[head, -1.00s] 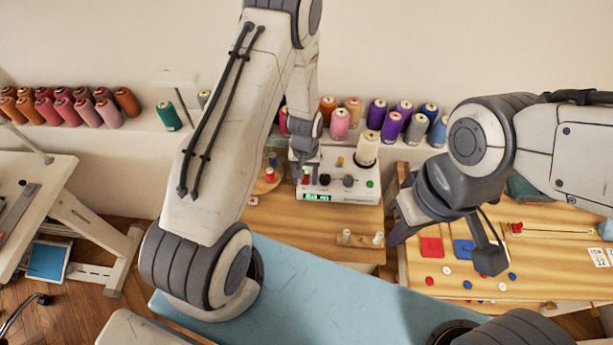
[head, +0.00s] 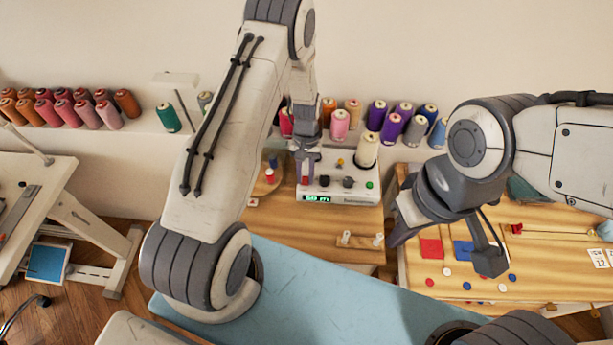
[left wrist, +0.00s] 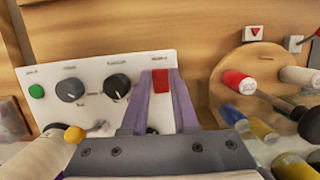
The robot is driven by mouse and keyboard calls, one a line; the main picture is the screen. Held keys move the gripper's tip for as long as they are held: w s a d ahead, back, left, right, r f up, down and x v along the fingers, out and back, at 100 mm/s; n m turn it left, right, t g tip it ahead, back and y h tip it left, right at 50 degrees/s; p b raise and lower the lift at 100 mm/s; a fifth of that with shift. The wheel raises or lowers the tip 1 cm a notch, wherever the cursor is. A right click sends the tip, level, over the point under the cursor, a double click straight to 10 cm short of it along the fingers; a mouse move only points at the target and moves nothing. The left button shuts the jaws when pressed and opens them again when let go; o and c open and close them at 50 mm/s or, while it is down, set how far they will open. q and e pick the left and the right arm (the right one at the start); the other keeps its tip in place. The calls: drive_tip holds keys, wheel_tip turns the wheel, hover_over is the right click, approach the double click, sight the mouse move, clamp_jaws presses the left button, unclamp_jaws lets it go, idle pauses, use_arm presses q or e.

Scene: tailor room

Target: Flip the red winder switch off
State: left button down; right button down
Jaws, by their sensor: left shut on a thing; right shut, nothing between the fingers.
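The winder is a white box (head: 345,196) on the wooden table, with knobs and a green lit display. Its panel also shows in the left wrist view (left wrist: 100,65), with a green button and two dark knobs. My left gripper (head: 304,178) reaches down to the panel's left side in the head view. In the left wrist view the red switch (left wrist: 160,78) lies between the two purple-grey fingertips, and the gripper (left wrist: 160,88) is shut on it. Which way the switch is set I cannot tell. My right gripper (head: 397,236) is shut and empty, away from the winder.
A cream thread cone (head: 366,150) stands on the winder's back. A round wooden stand (left wrist: 245,75) with spools is close beside the left gripper. Thread cones line the back ledge. A blue surface (head: 330,290) lies in front; a side table (head: 550,235) holds coloured pieces.

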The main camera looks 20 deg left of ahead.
use_arm(q)
drive_tip(key=c, duration=0.7)
unclamp_jaws()
drive_tip(key=shift+r, duration=0.1)
drive_tip(key=b+v, duration=0.3)
drive_tip(key=v, duration=0.7)
drive_tip(key=shift+w+r, duration=0.1)
drive_tip(key=shift+r, duration=0.05)
